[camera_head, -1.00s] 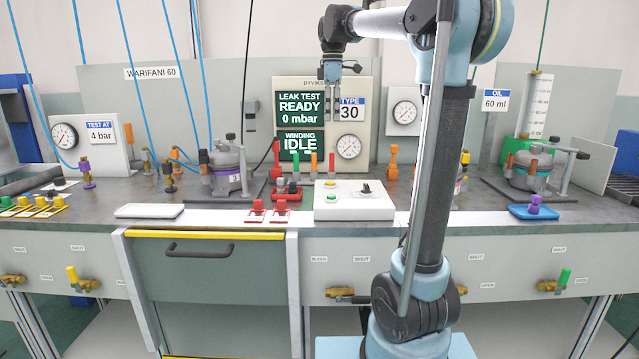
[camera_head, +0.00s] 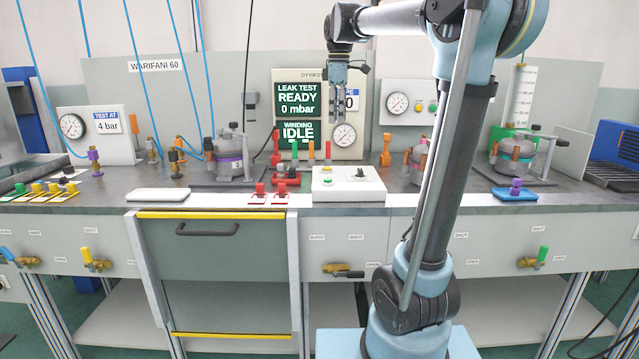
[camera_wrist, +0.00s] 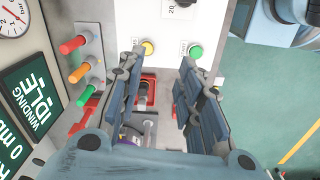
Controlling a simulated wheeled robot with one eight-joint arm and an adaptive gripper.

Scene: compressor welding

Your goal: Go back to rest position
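My gripper (camera_head: 338,108) hangs fingers-down in front of the leak test panel (camera_head: 296,100), above the white control box (camera_head: 346,186). In the wrist view my gripper (camera_wrist: 165,95) has its two fingers well apart, with nothing between them. The control box (camera_wrist: 168,30), with a yellow and a green button, shows beyond the fingertips. The panel's screens read READY, 0 mbar and IDLE. My arm covers part of the bench right of centre.
Compressors (camera_head: 229,155) (camera_head: 515,155) stand left and right on the bench. A white tray (camera_head: 158,195), red clamps (camera_head: 268,193) and a blue tray (camera_head: 515,194) lie along the front edge. Blue hoses hang at left. The drawer (camera_head: 212,255) is shut.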

